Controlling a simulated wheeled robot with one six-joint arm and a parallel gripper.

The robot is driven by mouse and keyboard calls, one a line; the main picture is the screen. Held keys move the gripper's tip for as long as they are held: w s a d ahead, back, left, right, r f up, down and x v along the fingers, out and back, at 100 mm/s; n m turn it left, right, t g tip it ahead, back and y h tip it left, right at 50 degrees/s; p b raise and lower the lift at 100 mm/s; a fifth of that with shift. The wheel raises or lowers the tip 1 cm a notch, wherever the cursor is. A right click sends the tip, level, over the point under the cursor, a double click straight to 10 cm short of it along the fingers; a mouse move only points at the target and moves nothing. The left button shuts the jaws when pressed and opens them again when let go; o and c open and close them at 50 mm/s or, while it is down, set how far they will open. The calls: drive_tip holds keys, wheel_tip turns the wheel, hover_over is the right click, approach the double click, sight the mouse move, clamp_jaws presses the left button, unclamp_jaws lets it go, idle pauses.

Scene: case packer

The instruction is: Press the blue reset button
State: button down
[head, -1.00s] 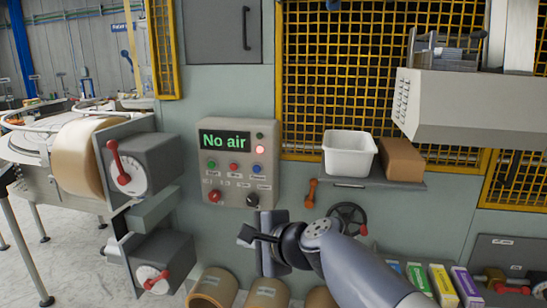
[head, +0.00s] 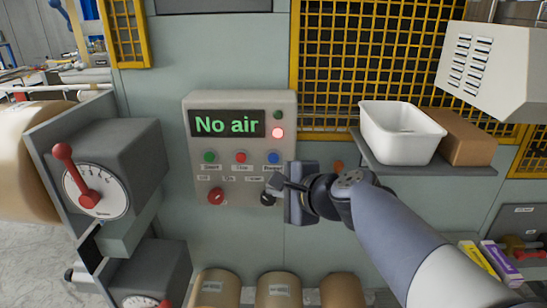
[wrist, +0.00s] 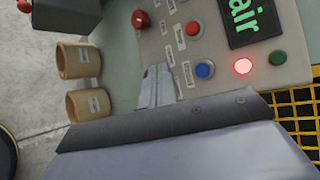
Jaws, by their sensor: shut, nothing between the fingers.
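The blue reset button (head: 273,157) is the rightmost of three buttons in a row on the grey control panel (head: 284,118). It also shows in the wrist view (wrist: 204,70), uncovered, with the fingertips to its left. My gripper (head: 276,184) is shut and empty, just below the blue button in the head view and in front of the panel's lower right. It also shows in the wrist view (wrist: 158,86). Whether the fingertips touch the panel I cannot tell. A green button (head: 209,157) and a red button (head: 240,157) sit left of the blue one.
The panel's display (head: 227,123) reads "No air", with a lit red lamp (head: 278,133) beside it. A red knob (head: 216,195) and a black knob (head: 267,198) are below the buttons. A white bin (head: 400,130) and brown box (head: 462,138) stand on a shelf at right.

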drive_tip(key=shift+w, duration=0.1)
drive_tip(key=shift+w+d, duration=0.15)
drive_tip(key=shift+w, duration=4.15)
drive_tip(key=shift+w, duration=0.1)
drive_tip(key=shift+w, duration=0.3)
drive_tip(key=shift+w, duration=0.45)
drive_tip(key=shift+s, duration=0.85)
drive_tip(key=shift+s+b, duration=0.45)
drive_tip(key=shift+s, duration=2.05)
